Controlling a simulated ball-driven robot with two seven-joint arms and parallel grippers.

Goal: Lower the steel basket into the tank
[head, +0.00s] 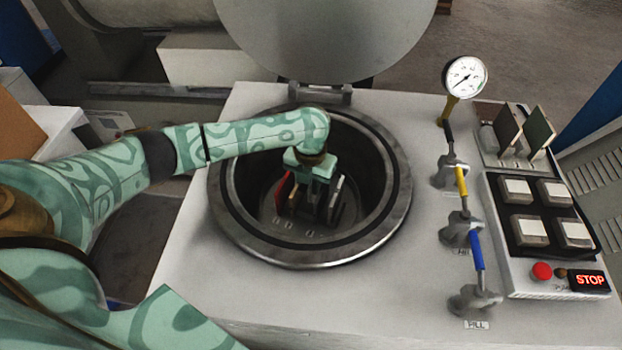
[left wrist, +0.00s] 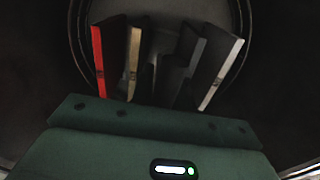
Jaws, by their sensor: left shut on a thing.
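The tank (head: 398,215) is a round, dark opening with a wide steel rim in the white bench top. My left gripper (head: 315,182) reaches down inside the opening, below rim level, and is shut on the steel basket (head: 296,224). The basket is mostly hidden by the gripper, the tiles and shadow. A red tile (left wrist: 98,62), a tan tile (left wrist: 133,65) and a pale-edged tile (left wrist: 221,73) stand upright in it around the gripper. I cannot tell whether the basket touches the tank floor. My right gripper is not in view.
The round lid (head: 325,35) stands open behind the tank. To the right are a pressure gauge (head: 465,77), yellow and blue valve handles (head: 476,243), a tile rack (head: 505,150), a button panel (head: 540,215) and a lit STOP display (head: 589,281). The bench front is clear.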

